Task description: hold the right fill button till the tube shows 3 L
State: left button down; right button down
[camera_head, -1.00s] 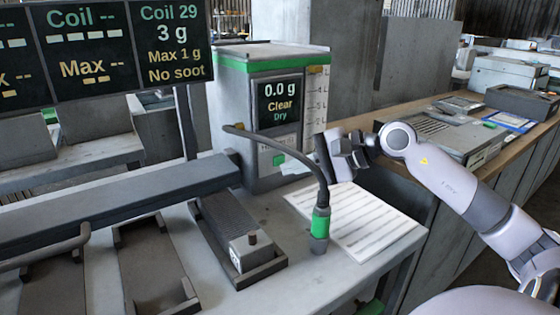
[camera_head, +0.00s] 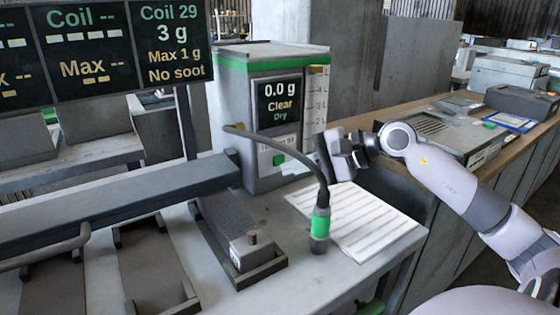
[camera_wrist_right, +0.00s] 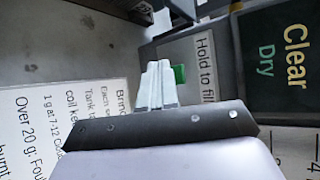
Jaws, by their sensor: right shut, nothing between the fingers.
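The grey dispenser with a green band (camera_head: 272,62) stands at the back of the bench; its screen (camera_head: 278,103) reads 0.0 g, Clear, Dry. Right of the screen is the scaled tube strip (camera_head: 315,100); I cannot make out a liquid level in it. A green button (camera_head: 278,160) is below the screen, and in the right wrist view it (camera_wrist_right: 180,74) sits by a "Hold to fill" label (camera_wrist_right: 205,68). My right gripper (camera_wrist_right: 158,85) is shut and empty, its fingertips close beside the button and partly covering it; I cannot tell whether they touch. My left gripper is out of view.
A dark hose (camera_head: 290,150) with a green-banded nozzle (camera_head: 320,222) arches in front of the dispenser. A printed sheet (camera_head: 360,222) lies on the bench beneath my right gripper. A board (camera_head: 170,45) reads Coil 29, 3 g.

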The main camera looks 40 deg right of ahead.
jog(key=shift+w, duration=0.15)
jog(key=shift+w, duration=0.25)
jog(key=shift+w+d+b, duration=0.1)
jog(key=shift+w+b, duration=0.15)
jog(key=shift+b, duration=0.05)
dwell(0.6)
jog(key=shift+w, duration=0.15)
dwell(2.5)
dwell(2.8)
